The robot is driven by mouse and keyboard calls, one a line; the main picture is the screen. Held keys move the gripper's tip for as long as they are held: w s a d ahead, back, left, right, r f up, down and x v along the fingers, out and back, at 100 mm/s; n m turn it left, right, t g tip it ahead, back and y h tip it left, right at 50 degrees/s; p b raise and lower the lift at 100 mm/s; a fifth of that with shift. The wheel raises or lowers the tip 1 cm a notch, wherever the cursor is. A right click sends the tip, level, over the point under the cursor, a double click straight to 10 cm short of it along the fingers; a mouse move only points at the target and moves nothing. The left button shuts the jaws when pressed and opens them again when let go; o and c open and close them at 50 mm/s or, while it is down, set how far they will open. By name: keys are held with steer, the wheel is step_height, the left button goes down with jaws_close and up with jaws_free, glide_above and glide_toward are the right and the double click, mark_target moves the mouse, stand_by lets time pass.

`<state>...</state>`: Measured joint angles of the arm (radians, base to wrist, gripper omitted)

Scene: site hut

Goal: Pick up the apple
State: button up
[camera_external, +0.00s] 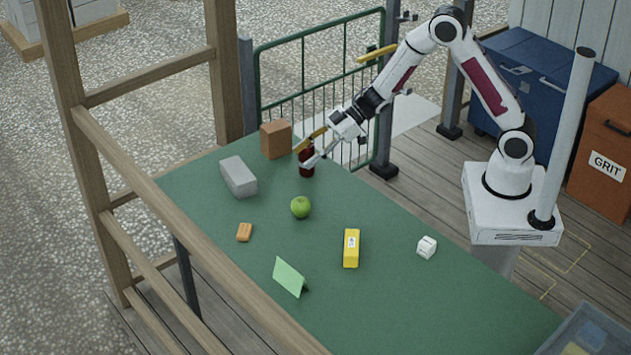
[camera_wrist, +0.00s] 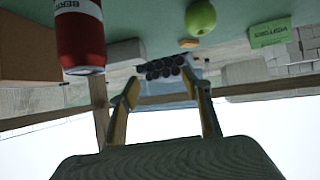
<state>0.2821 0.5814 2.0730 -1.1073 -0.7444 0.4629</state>
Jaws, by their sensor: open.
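The green apple (camera_external: 301,207) sits on the green table top, near its middle. It also shows at the top of the wrist view (camera_wrist: 200,17). My gripper (camera_external: 307,149) is above the far end of the table, up and behind the apple, apart from it. In the wrist view my gripper (camera_wrist: 165,95) has its two fingers spread with nothing held between them. A dark red can (camera_external: 307,163) stands just below or beside my gripper in the external view; it appears large at the left in the wrist view (camera_wrist: 80,38). I cannot tell whether they touch.
On the green table (camera_external: 390,300) are a grey block (camera_external: 239,177), a brown box (camera_external: 276,139), an orange-brown bar (camera_external: 244,232), a yellow box (camera_external: 351,248), a light green card (camera_external: 289,276) and a white cube (camera_external: 427,247). Clear table surrounds the apple.

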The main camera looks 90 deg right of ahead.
mark_target(302, 205)
steer(key=s+a+f+y, duration=0.1)
steer(key=f, duration=0.1)
steer(key=s+a+f+g+y, duration=0.1)
steer(key=a+f, duration=0.1)
steer(key=f, duration=0.1)
steer(key=a+f+y, duration=0.1)
steer(key=f+y, duration=0.1)
steer(key=shift+s+a+f+n, duration=0.15)
steer(key=shift+s+f+n, duration=0.1)
steer(key=shift+s+n, duration=0.15)
steer(key=shift+s+a+f+g+y, duration=0.3)
steer(key=shift+s+f+g+y, duration=0.1)
steer(key=shift+x, duration=1.35)
steer(key=shift+x, duration=2.6)
steer(key=shift+d+f, duration=0.1)
steer(key=shift+f, duration=0.05)
steer(key=c, duration=1)
